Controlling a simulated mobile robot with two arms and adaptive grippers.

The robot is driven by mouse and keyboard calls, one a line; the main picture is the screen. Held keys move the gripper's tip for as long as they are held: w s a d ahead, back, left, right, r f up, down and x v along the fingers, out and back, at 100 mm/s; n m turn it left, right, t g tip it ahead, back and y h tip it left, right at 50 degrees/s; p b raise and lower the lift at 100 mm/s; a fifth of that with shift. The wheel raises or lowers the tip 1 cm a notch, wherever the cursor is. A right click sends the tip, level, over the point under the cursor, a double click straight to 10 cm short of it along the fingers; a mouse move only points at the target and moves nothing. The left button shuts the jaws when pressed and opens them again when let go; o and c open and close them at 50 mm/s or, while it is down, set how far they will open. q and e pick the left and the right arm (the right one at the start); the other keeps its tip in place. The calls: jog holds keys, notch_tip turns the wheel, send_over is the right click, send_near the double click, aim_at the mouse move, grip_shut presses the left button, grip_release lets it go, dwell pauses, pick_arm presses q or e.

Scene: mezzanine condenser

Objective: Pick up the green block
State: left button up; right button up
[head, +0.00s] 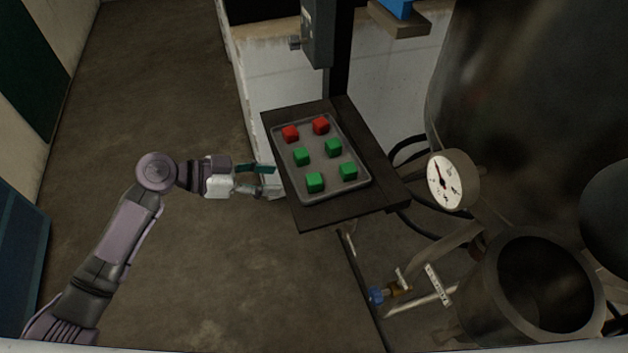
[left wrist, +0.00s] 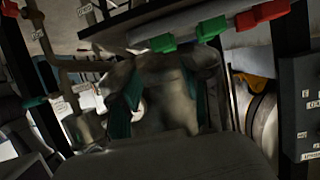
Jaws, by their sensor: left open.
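Several green blocks sit on a grey tray (head: 325,192): one at the front left (head: 315,182), one at the front right (head: 348,170), one at the middle left (head: 301,156) and one at the middle right (head: 333,147). My left gripper (head: 268,181) is open and empty, just left of the tray and its dark shelf, apart from all blocks. In the left wrist view its teal-padded fingers (left wrist: 128,103) are spread, and green blocks (left wrist: 163,43) show along the tray edge above. My right gripper is in neither view.
Two red blocks, left (head: 290,133) and right (head: 320,125), lie at the tray's far end. The dark shelf (head: 318,219) bears the tray. A round gauge (head: 440,181) and a large tank (head: 530,100) stand to the right. Open floor (head: 160,90) lies to the left.

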aim_at(311, 179)
pick_arm(q)
jog(key=x, duration=0.5)
jog(key=shift+w+p, duration=0.1)
jog(key=shift+p, duration=0.25)
jog(key=shift+w+d+f, duration=0.15)
jog(key=shift+d+f, duration=0.05)
jog(key=shift+d, duration=0.2)
jog(key=shift+w+d+p, duration=0.1)
jog(key=shift+d+p, duration=0.2)
jog(key=shift+d, duration=0.1)
jog(key=p+x, duration=0.1)
jog(key=x, duration=0.2)
jog(key=shift+w+d+f, duration=0.2)
jog(key=shift+d, duration=0.05)
jog(key=shift+w+d+f, duration=0.1)
jog(key=shift+d+f, duration=0.15)
jog(key=shift+d, duration=0.05)
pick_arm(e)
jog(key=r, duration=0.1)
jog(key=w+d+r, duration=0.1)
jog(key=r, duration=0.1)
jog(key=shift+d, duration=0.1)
